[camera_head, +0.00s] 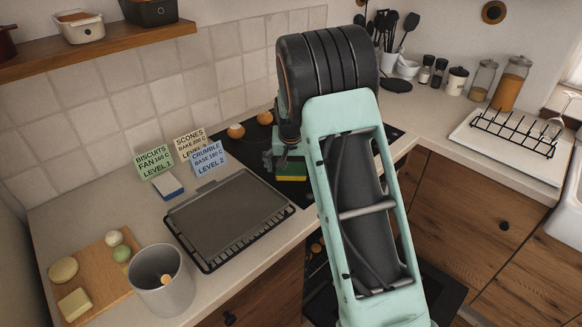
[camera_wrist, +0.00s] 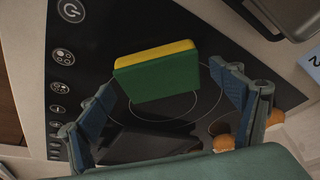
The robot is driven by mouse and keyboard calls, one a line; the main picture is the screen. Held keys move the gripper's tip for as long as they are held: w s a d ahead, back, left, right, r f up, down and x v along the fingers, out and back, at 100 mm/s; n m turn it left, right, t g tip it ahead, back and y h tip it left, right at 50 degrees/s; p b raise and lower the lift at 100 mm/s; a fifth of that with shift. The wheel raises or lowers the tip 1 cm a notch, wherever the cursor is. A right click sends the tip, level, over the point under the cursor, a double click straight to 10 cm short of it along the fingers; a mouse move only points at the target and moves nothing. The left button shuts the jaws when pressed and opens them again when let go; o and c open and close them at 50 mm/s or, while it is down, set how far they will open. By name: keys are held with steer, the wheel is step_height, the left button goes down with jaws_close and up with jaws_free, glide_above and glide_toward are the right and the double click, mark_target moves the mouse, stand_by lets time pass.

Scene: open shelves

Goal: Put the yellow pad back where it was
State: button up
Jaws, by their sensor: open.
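The yellow pad (camera_wrist: 158,72) is a block with a yellow layer and a green layer. It appears to rest on the black hob (camera_wrist: 120,35), over a ring marking. In the head view the pad (camera_head: 291,178) shows just below my gripper (camera_head: 284,160), partly hidden by the arm. In the wrist view my gripper (camera_wrist: 162,82) is open, with one finger to each side of the pad and visible gaps between. I cannot tell how far the fingertips reach down beside it.
A dark tray (camera_head: 228,213) on a rack lies left of the hob. Brown round items (camera_head: 236,131) sit at the hob's back. A grey canister (camera_head: 163,285) and wooden board (camera_head: 95,285) are at left.

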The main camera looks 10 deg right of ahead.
steer(key=shift+r, duration=0.45)
steer(key=v, duration=1.1)
steer(key=shift+r+b, duration=0.2)
steer(key=shift+b, duration=0.15)
steer(key=shift+s, duration=0.1)
